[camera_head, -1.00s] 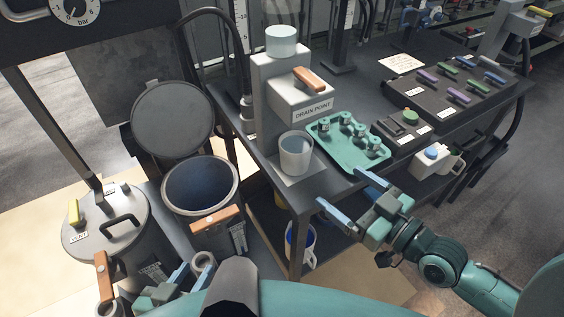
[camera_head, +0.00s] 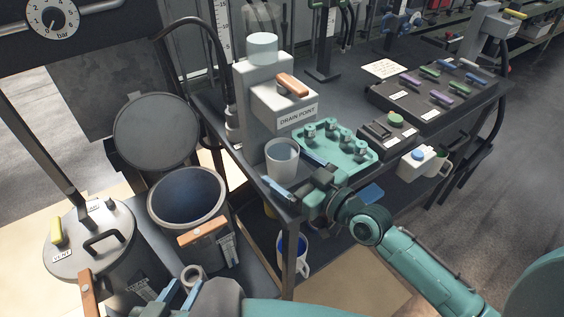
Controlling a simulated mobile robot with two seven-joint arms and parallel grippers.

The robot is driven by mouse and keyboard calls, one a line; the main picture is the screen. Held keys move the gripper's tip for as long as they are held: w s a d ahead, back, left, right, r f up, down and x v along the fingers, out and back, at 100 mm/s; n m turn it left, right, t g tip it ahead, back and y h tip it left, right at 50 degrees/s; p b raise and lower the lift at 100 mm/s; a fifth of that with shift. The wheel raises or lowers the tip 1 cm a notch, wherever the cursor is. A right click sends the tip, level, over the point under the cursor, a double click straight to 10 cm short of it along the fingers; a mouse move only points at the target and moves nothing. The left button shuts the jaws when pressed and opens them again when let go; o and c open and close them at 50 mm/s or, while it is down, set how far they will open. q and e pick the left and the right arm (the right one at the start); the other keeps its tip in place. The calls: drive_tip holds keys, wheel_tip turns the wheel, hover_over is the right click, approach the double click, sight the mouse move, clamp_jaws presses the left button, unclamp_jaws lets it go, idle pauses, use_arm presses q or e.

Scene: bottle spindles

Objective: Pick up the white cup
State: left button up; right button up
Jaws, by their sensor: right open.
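A pale grey-white cup (camera_head: 282,160) stands upright on the table corner below the drain point block (camera_head: 285,112). My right gripper (camera_head: 285,172) is open at the table's front edge. Its blue fingers are apart, one in front of the cup and one by its right side; contact cannot be told. My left gripper (camera_head: 182,295) is low at the bottom left, partly cut off by my own body. Its fingers are close to a grey ring-shaped piece (camera_head: 192,275), and whether they hold it is unclear.
A green tray (camera_head: 350,150) with several small parts lies right of the cup.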

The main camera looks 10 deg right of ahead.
drive_tip(key=shift+w+a, duration=0.45)
drive_tip(key=shift+w, duration=0.15)
drive_tip(key=shift+c, duration=0.4)
drive_tip(key=c, duration=1.1)
